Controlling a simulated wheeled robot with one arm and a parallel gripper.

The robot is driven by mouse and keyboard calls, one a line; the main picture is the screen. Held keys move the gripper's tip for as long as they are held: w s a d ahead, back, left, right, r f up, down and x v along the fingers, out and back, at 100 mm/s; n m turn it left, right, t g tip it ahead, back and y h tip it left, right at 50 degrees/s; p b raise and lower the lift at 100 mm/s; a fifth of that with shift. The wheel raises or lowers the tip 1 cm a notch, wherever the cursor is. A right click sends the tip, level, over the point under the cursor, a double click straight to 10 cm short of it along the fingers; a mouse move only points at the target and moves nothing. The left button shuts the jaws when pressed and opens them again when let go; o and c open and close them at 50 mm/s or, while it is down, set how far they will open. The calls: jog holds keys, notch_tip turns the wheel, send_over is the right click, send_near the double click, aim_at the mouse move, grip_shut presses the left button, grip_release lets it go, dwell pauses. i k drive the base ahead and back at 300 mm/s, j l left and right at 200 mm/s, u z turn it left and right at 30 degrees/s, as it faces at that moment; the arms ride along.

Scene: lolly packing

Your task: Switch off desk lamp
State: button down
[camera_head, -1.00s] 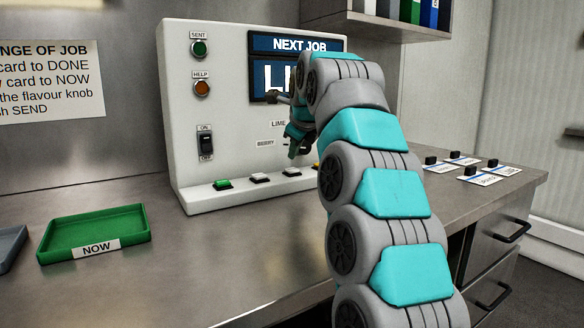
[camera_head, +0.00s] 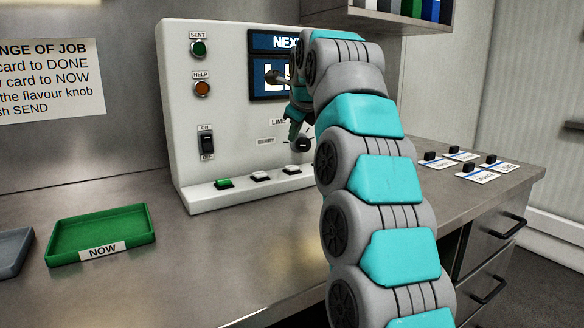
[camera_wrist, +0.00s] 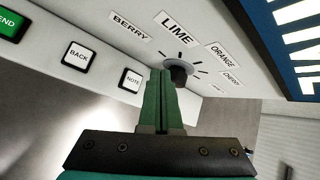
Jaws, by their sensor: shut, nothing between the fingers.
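I see no desk lamp in either view. The grey-white panel (camera_head: 235,120) on the counter has a black ON/OFF rocker switch (camera_head: 207,143) on its left side. My gripper (camera_head: 292,132) is in front of the panel, to the right of that switch, partly hidden by my arm. In the wrist view its green fingers (camera_wrist: 160,85) are shut and empty. They point towards the black flavour knob (camera_wrist: 179,75), which also shows in the head view (camera_head: 303,145). I cannot tell whether they touch it. The label LIME is above the knob.
Push buttons line the panel's foot, a green one (camera_head: 223,184) at the left. A green NOW tray (camera_head: 128,240) is at the left of the counter (camera_head: 200,275). Several cards with black clips (camera_head: 478,174) lie at the right. A shelf with binders (camera_head: 380,20) hangs above.

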aim_at(207, 146)
jog(key=k+l, duration=0.2)
jog(key=k, duration=0.3)
jog(key=k+l, duration=0.2)
jog(key=k, duration=0.25)
